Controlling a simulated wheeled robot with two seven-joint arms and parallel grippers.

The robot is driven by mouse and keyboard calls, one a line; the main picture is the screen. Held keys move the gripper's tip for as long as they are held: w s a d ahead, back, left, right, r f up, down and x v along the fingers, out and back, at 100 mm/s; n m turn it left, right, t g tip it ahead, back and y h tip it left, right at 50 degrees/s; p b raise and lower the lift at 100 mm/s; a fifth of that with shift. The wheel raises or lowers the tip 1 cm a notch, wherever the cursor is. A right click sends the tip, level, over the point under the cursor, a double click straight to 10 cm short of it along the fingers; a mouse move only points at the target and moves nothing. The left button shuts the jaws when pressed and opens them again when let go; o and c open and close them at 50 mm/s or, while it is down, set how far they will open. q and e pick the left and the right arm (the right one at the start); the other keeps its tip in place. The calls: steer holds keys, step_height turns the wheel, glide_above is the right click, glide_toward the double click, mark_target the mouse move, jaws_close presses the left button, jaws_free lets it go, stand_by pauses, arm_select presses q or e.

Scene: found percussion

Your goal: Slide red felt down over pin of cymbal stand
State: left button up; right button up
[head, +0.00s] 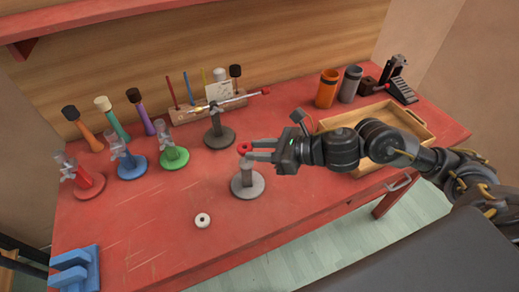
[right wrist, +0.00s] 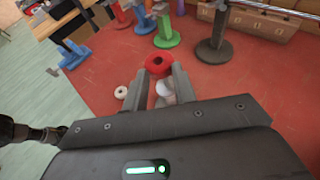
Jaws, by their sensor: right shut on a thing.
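My right gripper (head: 250,151) is shut on the red felt (head: 243,148), a small ring, at its fingertips. The felt also shows between the fingertips in the right wrist view (right wrist: 158,65). The cymbal stand (head: 247,185), grey with a round base, stands upright on the red table below the gripper. Its upper end lies close under the felt and fingers, and its pin is hidden in the head view. In the right wrist view a pale part of the stand (right wrist: 165,90) shows between the fingers. I cannot tell whether the felt is around the pin. My left gripper is out of view.
A white ring (head: 203,220) lies on the red table (head: 150,225) in front of the stand. A dark stand (head: 219,137) with a rod is behind it. Red, blue and green stands (head: 173,157) are at left. A wooden tray (head: 420,130) lies under my right arm.

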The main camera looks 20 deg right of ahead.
arm_select(q)
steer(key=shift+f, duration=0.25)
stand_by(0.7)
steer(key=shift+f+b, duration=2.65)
steer(key=shift+b, duration=0.2)
arm_select(e)
steer(key=shift+f, duration=2.4)
steer(key=o, duration=1)
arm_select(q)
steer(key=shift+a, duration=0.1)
arm_select(e)
steer(key=p, duration=0.6)
glide_toward(247, 162)
steer(key=v, duration=0.5)
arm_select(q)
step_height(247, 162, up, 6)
arm_select(e)
steer(key=shift+w+a, duration=0.1)
steer(key=shift+w, duration=0.1)
